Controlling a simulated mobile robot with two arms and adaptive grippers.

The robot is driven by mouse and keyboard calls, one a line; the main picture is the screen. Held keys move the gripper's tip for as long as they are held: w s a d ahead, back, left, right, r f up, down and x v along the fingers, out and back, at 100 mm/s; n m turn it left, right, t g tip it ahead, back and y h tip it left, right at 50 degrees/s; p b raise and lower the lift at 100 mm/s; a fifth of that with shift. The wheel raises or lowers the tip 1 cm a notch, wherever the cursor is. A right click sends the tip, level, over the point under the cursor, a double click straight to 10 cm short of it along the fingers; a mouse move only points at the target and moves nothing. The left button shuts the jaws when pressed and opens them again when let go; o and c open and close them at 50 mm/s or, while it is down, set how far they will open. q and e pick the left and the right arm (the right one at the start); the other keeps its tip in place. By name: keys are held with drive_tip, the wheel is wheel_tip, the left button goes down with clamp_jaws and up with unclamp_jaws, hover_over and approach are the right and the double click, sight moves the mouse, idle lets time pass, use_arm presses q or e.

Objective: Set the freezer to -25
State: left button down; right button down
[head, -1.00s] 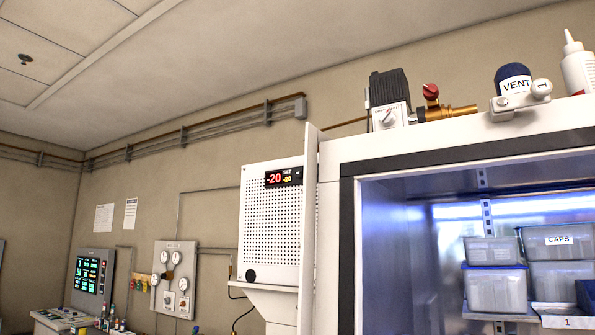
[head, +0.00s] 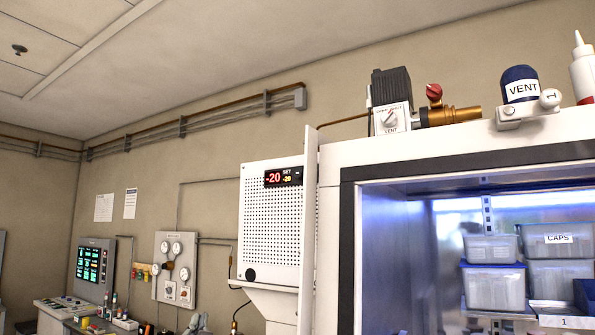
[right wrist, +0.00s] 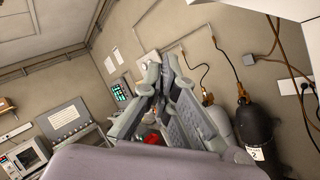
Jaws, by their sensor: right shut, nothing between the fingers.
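The freezer's control unit (head: 270,225) is a white box with a perforated front, left of the open glass-fronted cabinet in the head view. Its black display (head: 283,177) shows a red -20, with a smaller yellow set value beside it that is too small to read surely. A round black knob or button (head: 250,275) sits low on the box front. My right gripper (right wrist: 160,62) is shut and empty in the right wrist view. Its grey tip (head: 195,324) just shows at the bottom edge of the head view, below and left of the box, apart from it. My left gripper is not in view.
The lit cabinet holds clear bins (head: 495,287) on shelves. A valve (head: 433,108), a VENT-labelled part (head: 519,88) and a white bottle (head: 583,72) stand on top. A gauge panel (head: 175,268) and a green-lit screen (head: 91,265) are at left. A black cylinder (right wrist: 257,130) shows in the wrist view.

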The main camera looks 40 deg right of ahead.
sight(299, 174)
drive_tip(key=s+d+r+m+g+h+p, duration=0.1)
drive_tip(key=s+r+h, duration=0.3)
drive_tip(key=r, duration=0.7)
drive_tip(key=s+d+r+m+g+h+p, duration=0.1)
drive_tip(key=s+d+r+m+g+h, duration=0.1)
drive_tip(key=s+r+h, duration=0.3)
drive_tip(key=s+d+r+m+g+h+p, duration=0.1)
drive_tip(key=s+r+m+g+h, duration=0.2)
drive_tip(key=s+r, duration=0.8)
wheel_tip(299, 174, up, 6)
drive_tip(key=shift+s+d+r+g+h, duration=0.15)
drive_tip(key=shift+s+d+g+h, duration=0.1)
drive_tip(key=shift+d+g+h, duration=0.35)
drive_tip(key=shift+w+a, duration=0.1)
drive_tip(key=shift+w+d+p, duration=0.15)
drive_tip(key=shift+w+d, duration=0.4)
drive_tip(key=shift+d, duration=0.8)
drive_tip(key=shift+w+d+p, duration=0.1)
drive_tip(key=shift+w+d, duration=0.45)
drive_tip(key=shift+d, duration=0.75)
drive_tip(key=shift+w+d+p, duration=0.15)
drive_tip(key=shift+w+d, duration=0.4)
drive_tip(key=shift+d, duration=0.8)
drive_tip(key=shift+d, duration=0.1)
drive_tip(key=shift+w+d, duration=0.15)
drive_tip(key=shift+d, duration=0.15)
